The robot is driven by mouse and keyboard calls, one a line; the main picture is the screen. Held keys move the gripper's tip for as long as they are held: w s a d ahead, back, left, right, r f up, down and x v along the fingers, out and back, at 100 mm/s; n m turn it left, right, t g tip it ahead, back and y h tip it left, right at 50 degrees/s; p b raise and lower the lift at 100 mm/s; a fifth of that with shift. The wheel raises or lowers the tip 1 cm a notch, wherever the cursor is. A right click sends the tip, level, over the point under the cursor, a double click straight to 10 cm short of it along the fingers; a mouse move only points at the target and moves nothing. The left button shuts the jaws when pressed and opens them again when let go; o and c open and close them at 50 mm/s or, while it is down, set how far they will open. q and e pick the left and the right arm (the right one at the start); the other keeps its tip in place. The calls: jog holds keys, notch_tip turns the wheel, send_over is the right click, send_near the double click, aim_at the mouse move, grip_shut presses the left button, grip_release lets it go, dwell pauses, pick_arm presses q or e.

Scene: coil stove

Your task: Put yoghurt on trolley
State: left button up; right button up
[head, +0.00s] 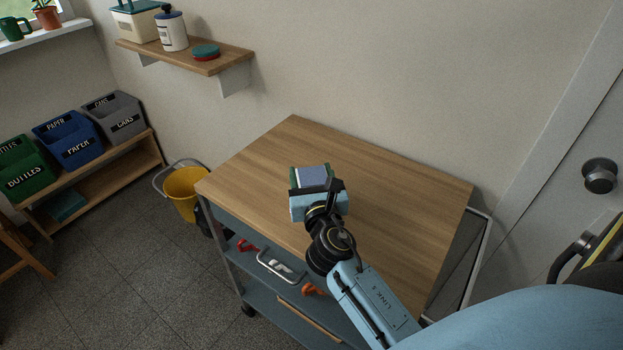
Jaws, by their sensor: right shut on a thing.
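The trolley (395,195) has a wooden top and grey-blue lower shelves and stands against the wall in the middle of the head view. My right gripper (317,188) is over the left-middle part of the wooden top. It is shut on a small block-like thing with a lilac-grey top and green edges, which I take as the yoghurt (312,174). The gripper hides much of its near side. I cannot tell whether it touches the wooden top. My left gripper is out of view.
Around the held thing the wooden top is bare. A yellow bucket (184,193) stands left of the trolley. A wall shelf (222,58) with containers is above left; sorting bins (70,140) are further left. A door (560,160) is right.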

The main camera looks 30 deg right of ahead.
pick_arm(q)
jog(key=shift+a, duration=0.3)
pick_arm(e)
jog(key=shift+r, duration=0.1)
jog(key=o, duration=1.3)
jog(key=shift+f, duration=0.2)
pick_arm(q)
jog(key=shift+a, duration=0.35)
